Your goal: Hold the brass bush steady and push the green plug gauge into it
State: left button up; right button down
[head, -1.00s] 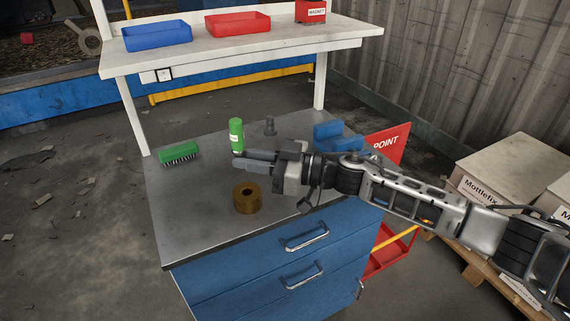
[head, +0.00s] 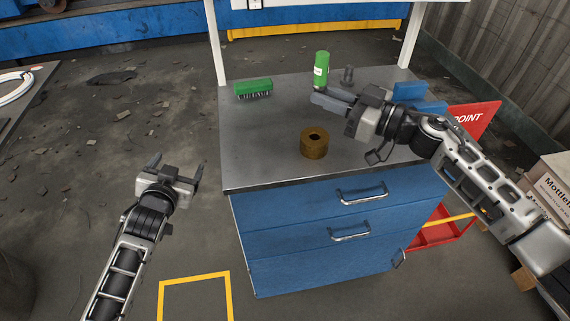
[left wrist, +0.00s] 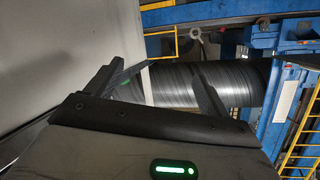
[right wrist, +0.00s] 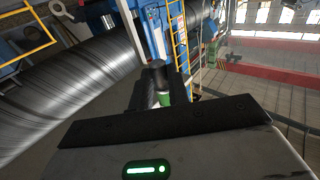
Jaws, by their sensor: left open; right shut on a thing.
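The brass bush (head: 314,143) stands upright on the metal bench top, its hole facing up, near the front edge. The green plug gauge (head: 321,68) is upright with a pale label, and my right gripper (head: 322,98) is shut on its lower end, behind the bush. In the right wrist view a bit of green gauge (right wrist: 164,98) shows between the fingers, with a dark round end above. My left gripper (head: 177,170) is open and empty, left of the bench and apart from the bush. In the left wrist view its fingers (left wrist: 155,88) are spread with nothing between.
A green brush (head: 253,87) lies at the back left of the bench top (head: 255,150). A small grey part (head: 347,75) and a blue block (head: 420,98) are at the back right. Blue drawers (head: 340,230) are below. The front left of the top is clear.

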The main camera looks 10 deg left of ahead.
aim_at(314, 142)
pick_arm(q)
jog(key=w+d+r+n+t+h, duration=0.1)
jog(key=w+d+r+t+h, duration=0.15)
jog(key=d+r, duration=0.45)
jog(key=d+h, duration=0.1)
jog(key=d, duration=0.1)
jog(key=s+d+r+m+h, duration=0.1)
jog(key=d, duration=0.2)
jog(key=d+r+h, duration=0.1)
jog(key=d+h, duration=0.1)
jog(key=d, duration=0.1)
jog(key=shift+s+m+g, duration=0.25)
jog(key=shift+m, duration=0.05)
jog(key=s+d+f+m+g+h, duration=0.1)
jog(key=s+d+m+g+h, duration=0.3)
jog(key=d, duration=0.6)
jog(key=shift+n+t+y, duration=0.65)
jog(key=shift+n+t, duration=0.05)
jog(key=shift+t, duration=0.1)
jog(key=x, duration=1.1)
jog(key=shift+d+f, duration=0.25)
jog(key=shift+d, duration=0.05)
jog(key=c, duration=1.3)
